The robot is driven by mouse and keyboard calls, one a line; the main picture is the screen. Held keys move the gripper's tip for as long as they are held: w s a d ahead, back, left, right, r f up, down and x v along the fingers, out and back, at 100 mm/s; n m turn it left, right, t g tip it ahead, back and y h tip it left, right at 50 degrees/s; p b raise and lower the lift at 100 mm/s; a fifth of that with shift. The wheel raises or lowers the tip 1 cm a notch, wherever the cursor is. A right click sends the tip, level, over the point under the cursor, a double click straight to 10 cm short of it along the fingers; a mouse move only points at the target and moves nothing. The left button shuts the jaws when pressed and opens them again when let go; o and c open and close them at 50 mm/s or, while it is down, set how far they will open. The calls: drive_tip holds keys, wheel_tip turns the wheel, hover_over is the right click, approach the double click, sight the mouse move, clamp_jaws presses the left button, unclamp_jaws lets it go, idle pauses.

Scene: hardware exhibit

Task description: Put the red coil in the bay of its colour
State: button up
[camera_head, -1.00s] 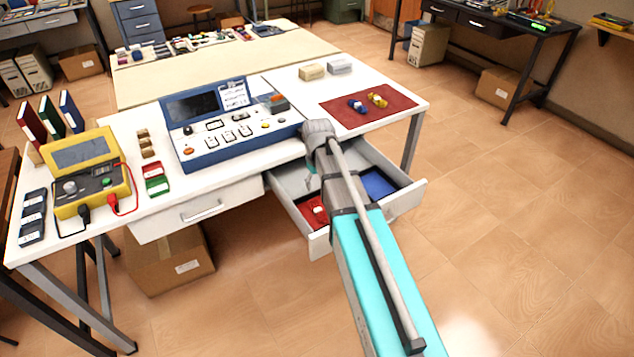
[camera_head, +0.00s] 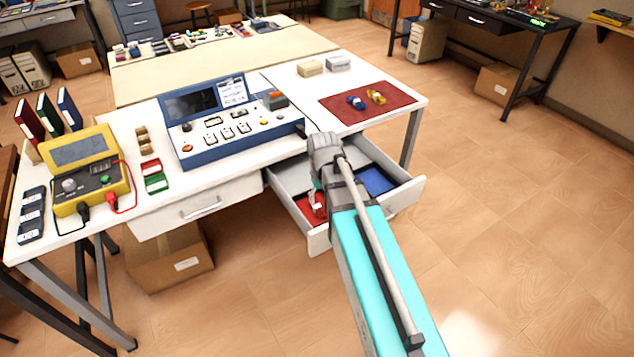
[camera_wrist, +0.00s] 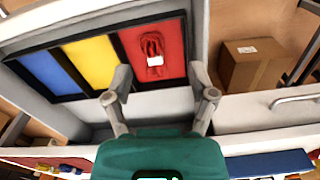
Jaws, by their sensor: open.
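The red coil (camera_wrist: 152,46) has a white band and lies in the red bay (camera_wrist: 172,77) of the open drawer's divided tray. The yellow bay (camera_wrist: 92,62) and blue bay (camera_wrist: 46,74) beside it are empty in the wrist view. My gripper (camera_wrist: 160,84) is open and empty, its two fingers spread apart, with the coil lying beyond them, clear of both. In the head view the red bay (camera_head: 304,203) shows beside my arm, which hides the yellow bay; the blue bay (camera_head: 376,181) shows on the right.
A blue coil (camera_head: 357,103) and a yellow coil (camera_head: 377,97) lie on a red mat (camera_head: 340,112) on the tabletop. A blue instrument console (camera_head: 225,120) stands behind the drawer (camera_head: 405,197). A cardboard box (camera_head: 165,262) is on the floor below the table.

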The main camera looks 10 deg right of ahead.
drive_tip(key=s+m, duration=0.1)
drive_tip(key=s, duration=0.7)
drive_tip(key=shift+s+m, duration=0.2)
drive_tip(key=shift+m, duration=0.2)
